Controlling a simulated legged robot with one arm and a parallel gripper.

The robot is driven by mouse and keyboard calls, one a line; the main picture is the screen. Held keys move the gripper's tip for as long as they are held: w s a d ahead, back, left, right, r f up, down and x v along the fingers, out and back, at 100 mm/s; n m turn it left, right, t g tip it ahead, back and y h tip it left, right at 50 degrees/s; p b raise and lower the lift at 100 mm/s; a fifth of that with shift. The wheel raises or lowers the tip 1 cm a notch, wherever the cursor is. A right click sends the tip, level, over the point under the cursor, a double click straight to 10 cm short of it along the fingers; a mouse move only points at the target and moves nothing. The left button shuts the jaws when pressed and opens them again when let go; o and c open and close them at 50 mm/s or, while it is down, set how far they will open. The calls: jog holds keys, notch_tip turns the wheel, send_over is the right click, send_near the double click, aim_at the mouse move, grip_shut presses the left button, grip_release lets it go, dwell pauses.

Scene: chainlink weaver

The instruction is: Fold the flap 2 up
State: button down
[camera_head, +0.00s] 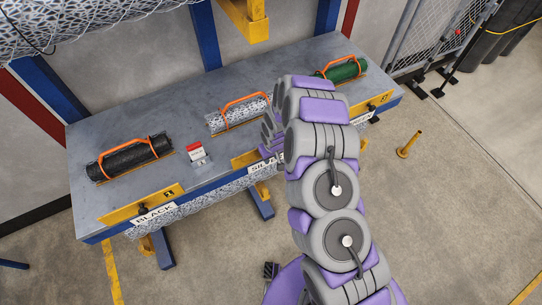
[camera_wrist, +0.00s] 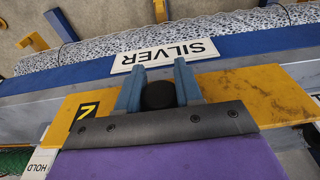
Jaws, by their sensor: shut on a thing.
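Flap 2 is a yellow plate with a black number label; in the wrist view the flap (camera_wrist: 240,95) spans the picture behind my gripper. In the head view its left end (camera_head: 243,159) shows at the table's front edge by the SILVER sign, and my arm hides the rest. My gripper (camera_wrist: 158,84) is shut on a round black knob (camera_wrist: 158,96) in front of the flap, one blue-grey finger on each side. The flap's exact tilt cannot be told.
The grey table (camera_head: 125,115) carries a black mesh roll (camera_head: 130,158), a silver roll (camera_head: 238,113) and a green roll (camera_head: 342,71), each with an orange handle. A red-and-white box (camera_head: 196,152) stands between. Another yellow flap (camera_head: 142,203) is at the front left. A yellow post (camera_head: 410,143) stands right.

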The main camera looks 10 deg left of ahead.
jog(key=shift+w, duration=0.1)
jog(key=c, duration=0.8)
grip_release()
jog(key=shift+a+f, duration=0.1)
jog(key=shift+a, duration=0.05)
jog(key=shift+s+d+r, duration=0.25)
jog(key=shift+s+r, duration=0.15)
jog(key=shift+r, duration=2.45)
jog(key=shift+s+d+r, duration=0.25)
jog(key=shift+s+r, duration=0.1)
jog(key=shift+r, duration=2.5)
jog(key=shift+s+d+r, duration=0.25)
jog(key=shift+s+r, duration=0.15)
jog(key=shift+r, duration=2.45)
